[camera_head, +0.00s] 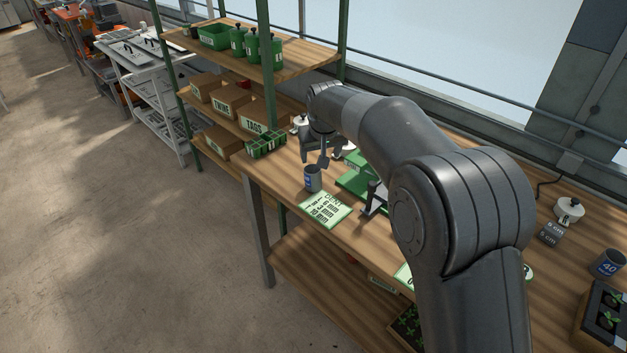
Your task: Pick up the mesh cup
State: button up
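A small dark blue cup (313,180) with a pale mark stands upright near the left end of the wooden bench; it is likely a mesh cup, but its label is too small to read. A second dark cup marked 40 (607,264) stands at the far right. My gripper (316,160) points down just above and behind the small blue cup. Its fingers look spread, with nothing seen between them. Whether a finger touches the cup rim cannot be told.
A green and white printed card (325,210) lies in front of the small cup. A green device (356,182) stands to its right, partly behind my arm. A green divided tray (266,146) is at left. A white-lidded pot (569,211) and a seedling tray (590,318) are at right.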

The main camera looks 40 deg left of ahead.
aim_at(313, 175)
jog(key=a+f, duration=0.1)
jog(key=f, duration=0.1)
jog(key=a+f, duration=0.1)
jog(key=f, duration=0.1)
jog(key=a+f, duration=0.1)
jog(key=f, duration=0.1)
jog(key=shift+a+f, duration=0.2)
jog(key=shift+a, duration=0.1)
jog(key=shift+d+x, duration=0.2)
jog(key=shift+x, duration=1.15)
jog(key=shift+d+x, duration=0.15)
jog(key=shift+x, duration=1.2)
jog(key=shift+w, duration=0.15)
jog(key=shift+c, duration=0.6)
jog(key=c, duration=0.9)
jog(key=shift+c, duration=0.2)
